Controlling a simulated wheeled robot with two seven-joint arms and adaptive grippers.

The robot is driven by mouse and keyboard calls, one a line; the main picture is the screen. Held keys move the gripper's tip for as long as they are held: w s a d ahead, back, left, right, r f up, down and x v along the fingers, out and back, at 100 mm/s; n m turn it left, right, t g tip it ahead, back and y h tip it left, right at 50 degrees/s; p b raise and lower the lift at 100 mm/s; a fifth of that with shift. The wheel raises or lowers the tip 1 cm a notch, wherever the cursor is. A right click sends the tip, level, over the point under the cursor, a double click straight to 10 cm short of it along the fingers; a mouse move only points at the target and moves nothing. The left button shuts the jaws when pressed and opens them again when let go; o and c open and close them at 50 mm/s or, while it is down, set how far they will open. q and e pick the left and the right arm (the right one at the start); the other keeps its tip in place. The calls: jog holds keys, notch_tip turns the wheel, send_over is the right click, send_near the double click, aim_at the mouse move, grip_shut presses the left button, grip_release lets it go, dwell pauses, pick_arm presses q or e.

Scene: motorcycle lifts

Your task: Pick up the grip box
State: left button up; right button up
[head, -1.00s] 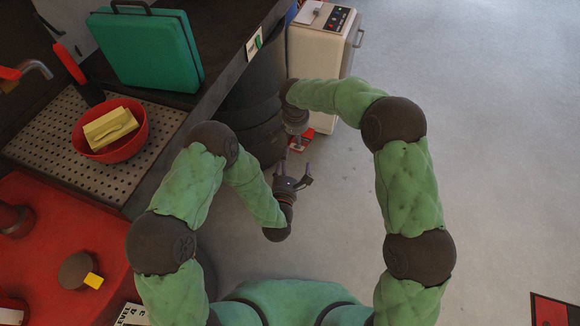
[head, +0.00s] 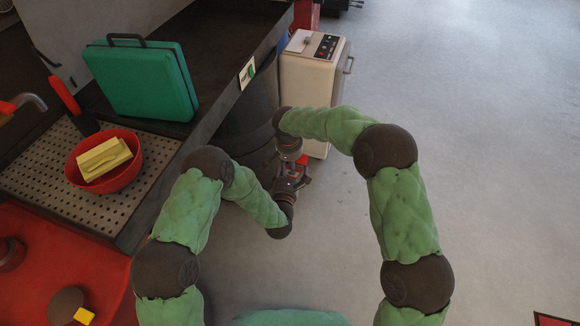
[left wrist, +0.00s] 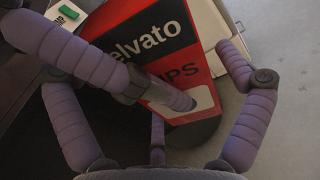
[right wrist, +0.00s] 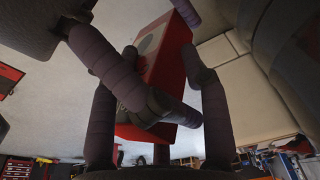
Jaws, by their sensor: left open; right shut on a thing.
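The grip box is a small red box with a black and white label; in the left wrist view (left wrist: 200,65) it fills the upper middle. My right gripper (head: 292,160) is shut on the box and holds it in the air. In the right wrist view the red box (right wrist: 160,70) sits among purple fingers. My left gripper (head: 292,184) is open, close up to the box, with fingers on either side of it. Whether its fingers touch the box I cannot tell. In the head view the grippers hide most of the box (head: 303,159).
A white cabinet (head: 312,85) stands just beyond the grippers. The dark workbench (head: 225,75) at the left carries a teal case (head: 143,82) and a red bowl (head: 122,175) with a yellow packet. Dark tires (head: 250,125) stand by its edge.

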pick_arm(q)
jog(key=c, duration=1.2)
pick_arm(e)
jog(key=shift+r, duration=0.7)
pick_arm(q)
jog(key=shift+f, duration=0.2)
pick_arm(e)
jog(key=shift+r, duration=0.1)
pick_arm(q)
jog(key=shift+s, duration=0.1)
jog(key=shift+s+f, duration=0.15)
jog(key=shift+f, duration=0.05)
jog(key=shift+c, duration=0.4)
pick_arm(e)
jog(key=r, duration=0.3)
jog(key=s+r, duration=0.1)
jog(key=r, duration=0.6)
jog(key=shift+s+a+r, duration=0.2)
jog(key=shift+a, duration=0.15)
pick_arm(q)
jog(key=shift+c, duration=0.2)
pick_arm(e)
jog(key=shift+s+r, duration=0.1)
jog(key=shift+r, duration=0.25)
grip_shut()
pick_arm(q)
jog(key=shift+r, duration=0.25)
pick_arm(e)
jog(key=shift+s+r, duration=0.15)
jog(key=shift+r, duration=0.05)
